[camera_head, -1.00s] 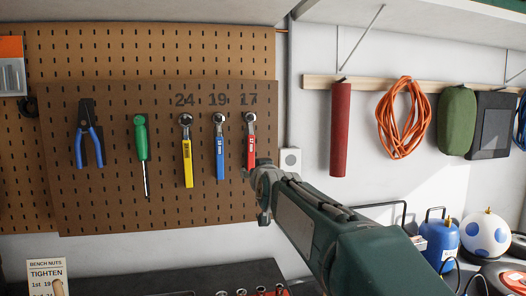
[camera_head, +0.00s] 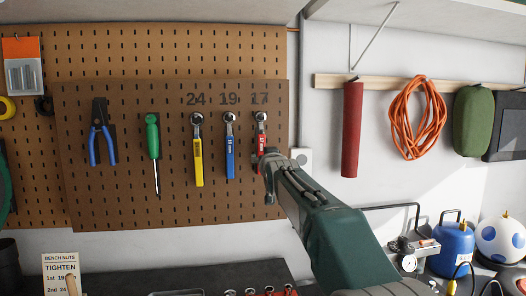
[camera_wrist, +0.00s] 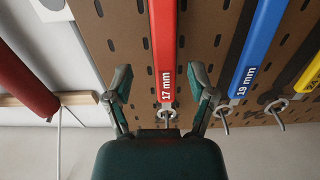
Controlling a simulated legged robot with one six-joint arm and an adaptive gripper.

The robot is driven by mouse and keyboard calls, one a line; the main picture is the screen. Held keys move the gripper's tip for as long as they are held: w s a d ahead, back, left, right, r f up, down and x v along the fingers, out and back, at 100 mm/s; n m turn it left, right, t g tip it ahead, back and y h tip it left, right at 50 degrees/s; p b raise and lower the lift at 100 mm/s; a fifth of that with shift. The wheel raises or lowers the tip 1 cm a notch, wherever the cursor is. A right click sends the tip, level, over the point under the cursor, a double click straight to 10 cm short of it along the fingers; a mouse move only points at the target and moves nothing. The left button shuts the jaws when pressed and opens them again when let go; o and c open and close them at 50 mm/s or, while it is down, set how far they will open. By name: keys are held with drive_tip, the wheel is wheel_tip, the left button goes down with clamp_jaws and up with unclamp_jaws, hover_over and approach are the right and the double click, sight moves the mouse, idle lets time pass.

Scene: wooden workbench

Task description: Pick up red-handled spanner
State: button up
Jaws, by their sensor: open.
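The red-handled spanner (camera_head: 261,133) hangs on the brown pegboard under the number 17. In the wrist view its red handle (camera_wrist: 163,45), marked 17 mm, runs down between the two fingers to a ring end on a hook. My gripper (camera_head: 268,168) is at the lower part of this spanner in the head view and covers its lower end. In the wrist view my gripper (camera_wrist: 162,85) is open, with one finger on each side of the handle and visible gaps on both sides. The spanner still hangs on the board.
The blue 19 mm spanner (camera_head: 230,155) hangs close to the left, with the yellow spanner (camera_head: 198,160) beyond it. A green screwdriver (camera_head: 153,140) and blue pliers (camera_head: 102,140) hang further left. A red roll (camera_head: 352,130) and orange cable (camera_head: 417,118) hang at right.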

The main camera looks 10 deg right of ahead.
drive_tip(key=shift+w+a, duration=0.25)
drive_tip(key=shift+w, duration=0.6)
drive_tip(key=shift+w+a, duration=0.2)
drive_tip(key=shift+w, duration=0.65)
drive_tip(key=shift+d, duration=0.1)
drive_tip(key=shift+d, duration=0.1)
clamp_jaws()
